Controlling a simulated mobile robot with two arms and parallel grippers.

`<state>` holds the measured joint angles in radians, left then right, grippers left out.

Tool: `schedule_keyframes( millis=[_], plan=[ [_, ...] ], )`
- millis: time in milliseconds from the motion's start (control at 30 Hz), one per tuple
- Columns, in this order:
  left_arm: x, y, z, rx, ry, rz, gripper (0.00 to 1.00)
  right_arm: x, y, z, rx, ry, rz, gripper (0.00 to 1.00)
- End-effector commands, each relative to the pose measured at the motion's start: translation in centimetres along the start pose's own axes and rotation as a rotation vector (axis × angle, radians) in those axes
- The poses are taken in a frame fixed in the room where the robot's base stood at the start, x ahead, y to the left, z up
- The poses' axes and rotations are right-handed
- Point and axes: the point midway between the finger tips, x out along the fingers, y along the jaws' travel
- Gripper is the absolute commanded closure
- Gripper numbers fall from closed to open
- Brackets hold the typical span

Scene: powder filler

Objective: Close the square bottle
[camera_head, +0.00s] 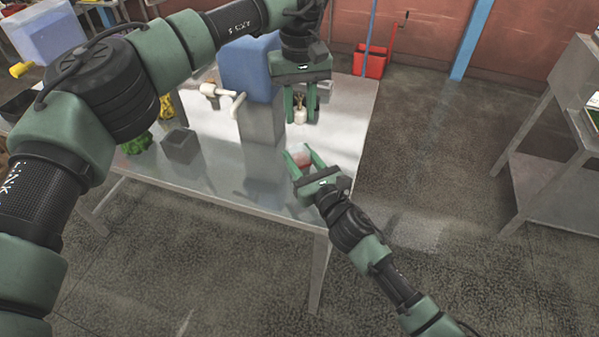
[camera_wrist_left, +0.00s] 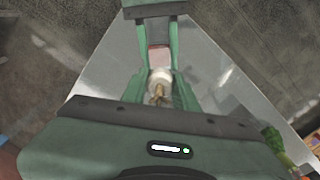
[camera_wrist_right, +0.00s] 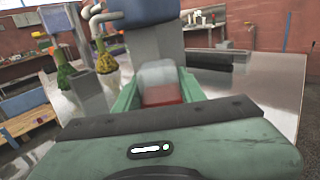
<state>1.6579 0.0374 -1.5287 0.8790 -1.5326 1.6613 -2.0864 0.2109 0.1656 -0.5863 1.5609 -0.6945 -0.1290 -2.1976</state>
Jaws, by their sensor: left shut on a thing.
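The square bottle (camera_head: 301,159) is clear with red powder in its lower part. It stands between the fingers of my right gripper (camera_head: 300,156), which look closed against its sides. The bottle also shows in the right wrist view (camera_wrist_right: 160,78). My left gripper (camera_head: 300,112) is shut on a white cap (camera_head: 300,117) with a brass-coloured piece on top. The cap also shows in the left wrist view (camera_wrist_left: 160,80). In the head view the cap is above and apart from the bottle in the picture. The bottle's mouth is not clearly visible.
The metal table (camera_head: 215,180) has a grey and blue machine (camera_head: 262,120) with white pipes left of the grippers. A grey open box (camera_head: 180,147) and a green bag (camera_head: 137,144) stand farther left. The table's right edge is close to the bottle.

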Motion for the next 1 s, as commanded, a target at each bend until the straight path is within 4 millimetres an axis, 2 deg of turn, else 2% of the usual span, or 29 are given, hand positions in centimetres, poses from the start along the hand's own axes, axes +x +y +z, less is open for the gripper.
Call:
schedule_keyframes(
  millis=[267,500,600,1000],
  plan=[
    [0.7,0.0,0.0,0.0,-0.001,-0.001,1.0,0.0,0.0,0.0,0.0,0.001,0.0,1.0],
    [4.1,0.0,0.1,0.001,-0.002,-0.001,1.0,0.0,0.0,0.0,0.0,0.001,0.0,1.0],
    [5.0,0.0,0.1,0.0,0.0,-0.001,1.0,0.0,0.0,0.0,0.0,0.001,0.0,1.0],
    [5.0,0.0,0.0,0.0,0.001,0.0,1.0,0.0,0.0,-0.1,0.0,0.001,0.0,1.0]
  ],
)
